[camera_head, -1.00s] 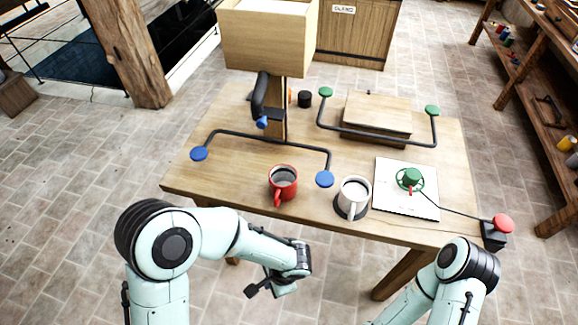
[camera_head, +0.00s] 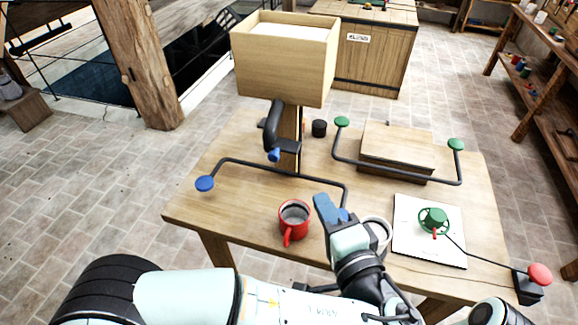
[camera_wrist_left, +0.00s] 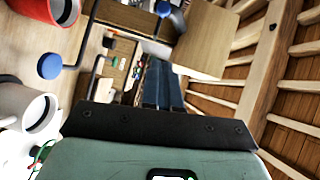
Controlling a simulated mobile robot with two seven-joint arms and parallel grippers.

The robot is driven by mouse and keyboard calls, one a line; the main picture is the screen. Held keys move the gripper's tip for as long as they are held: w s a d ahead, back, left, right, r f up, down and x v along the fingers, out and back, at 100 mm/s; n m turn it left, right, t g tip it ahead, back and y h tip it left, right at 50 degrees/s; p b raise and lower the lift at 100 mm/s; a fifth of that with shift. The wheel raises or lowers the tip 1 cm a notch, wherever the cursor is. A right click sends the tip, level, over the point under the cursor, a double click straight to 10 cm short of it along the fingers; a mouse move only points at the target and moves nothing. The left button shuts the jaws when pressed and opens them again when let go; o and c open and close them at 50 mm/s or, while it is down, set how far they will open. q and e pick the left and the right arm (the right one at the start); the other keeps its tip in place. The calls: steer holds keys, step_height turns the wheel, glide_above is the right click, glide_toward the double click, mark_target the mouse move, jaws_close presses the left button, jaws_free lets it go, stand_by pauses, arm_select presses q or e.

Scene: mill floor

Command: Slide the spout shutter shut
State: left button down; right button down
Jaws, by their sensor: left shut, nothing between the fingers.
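A wooden hopper box (camera_head: 283,68) stands on a post at the back left of the table, and it also shows in the left wrist view (camera_wrist_left: 206,40). A black curved spout or lever (camera_head: 271,128) with a blue tip (camera_head: 274,155) hangs below its front. I cannot tell which part is the shutter or how far it is open. My left gripper (camera_head: 326,206) is over the table's front, right of the red mug and apart from the spout. Its blue fingers are together and empty in the left wrist view (camera_wrist_left: 161,66). My right gripper is out of view.
A dark bar with blue knobs (camera_head: 204,183) crosses in front of the spout. A red mug (camera_head: 294,219) and a white mug (camera_head: 379,229), partly hidden, flank my left gripper. A green-knobbed bar (camera_head: 398,176), wooden block (camera_head: 395,150) and white board (camera_head: 415,250) are on the right.

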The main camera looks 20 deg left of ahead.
arm_select(q)
glide_toward(275, 154)
steer(key=w+d, duration=0.2)
steer(key=w, duration=0.2)
steer(key=a, duration=0.1)
steer(key=w+a+f, duration=0.1)
steer(key=a+p, duration=0.1)
steer(key=a, duration=0.1)
steer(key=shift+w+a+f, duration=0.1)
steer(key=shift+w+f, duration=0.2)
steer(key=shift+w, duration=0.1)
steer(key=a+b, duration=0.2)
steer(key=a, duration=0.2)
steer(key=shift+a, duration=0.3)
